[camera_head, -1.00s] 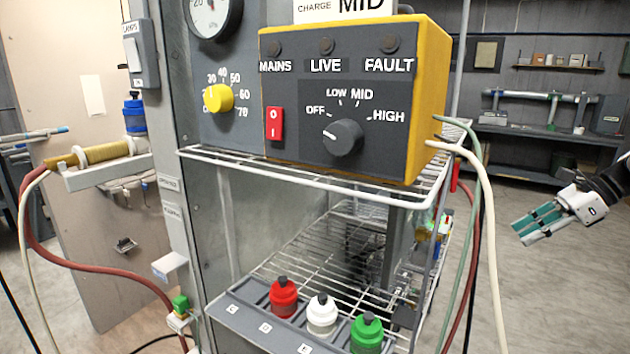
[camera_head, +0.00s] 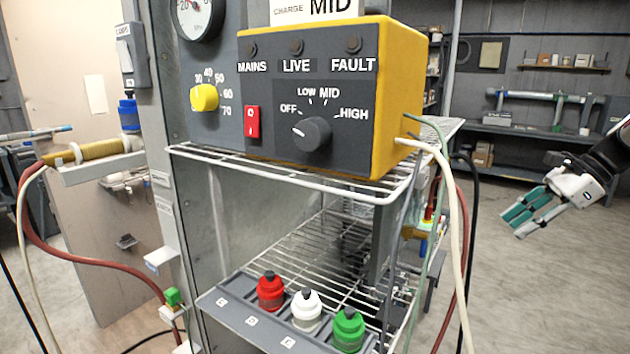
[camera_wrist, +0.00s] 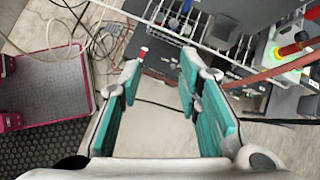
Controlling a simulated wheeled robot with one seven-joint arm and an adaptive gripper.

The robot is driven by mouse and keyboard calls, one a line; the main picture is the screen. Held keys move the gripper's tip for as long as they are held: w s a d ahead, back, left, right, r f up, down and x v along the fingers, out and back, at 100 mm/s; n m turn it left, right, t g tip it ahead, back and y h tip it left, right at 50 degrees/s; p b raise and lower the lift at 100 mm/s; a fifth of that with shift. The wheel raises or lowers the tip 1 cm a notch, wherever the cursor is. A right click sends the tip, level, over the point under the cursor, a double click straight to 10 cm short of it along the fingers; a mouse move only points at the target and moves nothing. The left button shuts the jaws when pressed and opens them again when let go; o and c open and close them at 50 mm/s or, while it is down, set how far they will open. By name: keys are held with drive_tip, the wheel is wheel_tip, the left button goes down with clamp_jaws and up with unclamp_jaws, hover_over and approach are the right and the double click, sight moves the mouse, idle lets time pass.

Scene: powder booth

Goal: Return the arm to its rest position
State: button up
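My gripper (camera_head: 528,215) hangs at the right side of the head view, over bare floor and well to the right of the booth. Its teal-padded fingers point down and to the left. In the wrist view my gripper (camera_wrist: 160,100) shows its two fingers spread wide apart, with nothing between them but floor further off. It touches nothing.
The yellow control box (camera_head: 385,100) sits on a wire shelf (camera_head: 290,180), with cables hanging at its right side. Red, white and green bottles stand in a grey rack (camera_head: 235,312) below. A workbench (camera_head: 540,137) stands at the back right. Floor around my gripper is clear.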

drive_tip(key=s+a+r+n+h, duration=0.2)
drive_tip(key=s+a+r+n, duration=0.15)
drive_tip(key=s+a, duration=0.4)
drive_tip(key=s+a+r+n+h, duration=0.2)
drive_tip(key=s+a+n, duration=0.3)
drive_tip(key=a, duration=0.5)
drive_tip(key=s+a+f+n+h, duration=0.1)
drive_tip(key=s+a+f+n, duration=0.2)
drive_tip(key=s, duration=0.6)
drive_tip(key=s+a+f+n+t+h, duration=0.1)
drive_tip(key=s+a+f+n+h, duration=0.1)
drive_tip(key=s+n, duration=0.6)
drive_tip(key=shift+s+a+f+t, duration=0.35)
drive_tip(key=shift+a+f, duration=0.15)
drive_tip(key=shift+f, duration=0.2)
